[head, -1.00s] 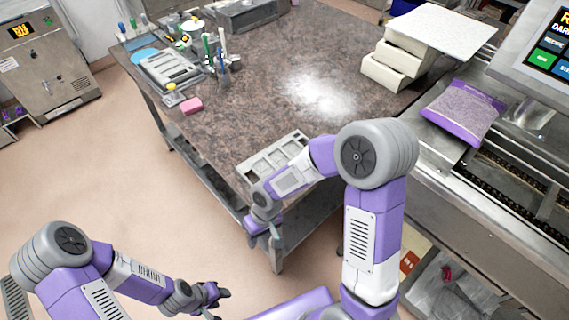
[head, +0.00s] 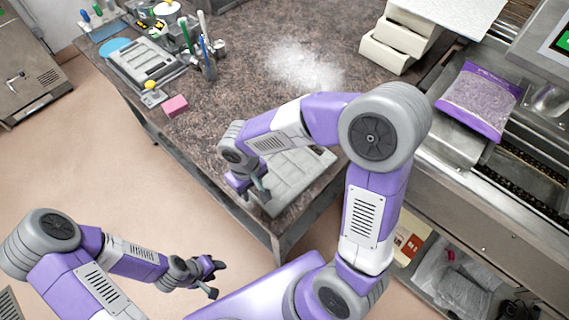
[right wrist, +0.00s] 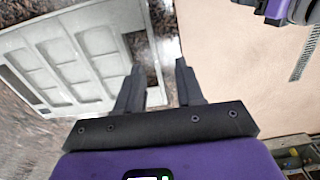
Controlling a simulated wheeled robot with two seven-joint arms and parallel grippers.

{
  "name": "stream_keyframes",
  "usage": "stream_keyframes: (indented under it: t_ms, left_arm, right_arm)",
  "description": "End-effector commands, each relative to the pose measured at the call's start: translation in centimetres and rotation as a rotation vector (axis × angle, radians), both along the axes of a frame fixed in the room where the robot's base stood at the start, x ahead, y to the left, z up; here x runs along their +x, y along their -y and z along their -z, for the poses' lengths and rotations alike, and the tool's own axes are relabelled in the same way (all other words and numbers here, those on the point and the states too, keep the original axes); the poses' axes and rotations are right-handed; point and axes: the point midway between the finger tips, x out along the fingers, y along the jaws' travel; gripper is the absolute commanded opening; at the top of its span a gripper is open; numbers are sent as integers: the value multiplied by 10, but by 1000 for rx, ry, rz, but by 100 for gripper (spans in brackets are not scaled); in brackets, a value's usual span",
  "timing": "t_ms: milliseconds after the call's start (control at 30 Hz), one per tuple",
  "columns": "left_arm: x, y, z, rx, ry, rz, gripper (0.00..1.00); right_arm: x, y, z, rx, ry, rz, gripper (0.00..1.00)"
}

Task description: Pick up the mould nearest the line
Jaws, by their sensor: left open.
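A pale grey mould (head: 298,180) with several shallow cavities lies flat on the brown stone-topped table, at its front corner on the side toward the line. My right arm covers part of it in the head view. My right gripper (head: 253,192) is by the mould's left end, pointing down. In the right wrist view the mould (right wrist: 75,55) fills the left, and my right gripper (right wrist: 158,75) has its fingers apart with nothing held. One finger overlaps the mould's edge; contact cannot be told. My left gripper (head: 214,278) is open and empty, low over the floor.
Another grey mould (head: 145,65) lies at the table's far left, by a pink block (head: 175,105) and cups of tools. White stacked trays (head: 390,55) stand at the back right. A purple bag (head: 480,100) lies on the metal line. The table's middle is clear except for white powder.

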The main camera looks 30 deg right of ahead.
Motion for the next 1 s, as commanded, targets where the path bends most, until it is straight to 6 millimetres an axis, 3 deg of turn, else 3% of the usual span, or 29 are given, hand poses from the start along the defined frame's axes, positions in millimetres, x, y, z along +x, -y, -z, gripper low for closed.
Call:
stream_keyframes:
  t_ms: [300,633,867,1000]
  left_arm:
    - [0,0,11,0,0,0,43]
    - [0,0,11,0,1,0,43]
    - [0,0,11,0,1,0,43]
    - [0,0,11,0,1,0,43]
  right_arm:
    - [8,5,45,0,-2,1,37]
    - [9,5,50,2,2,2,37]
    - [9,5,50,1,1,1,2]
    - [9,5,50,1,1,1,0]
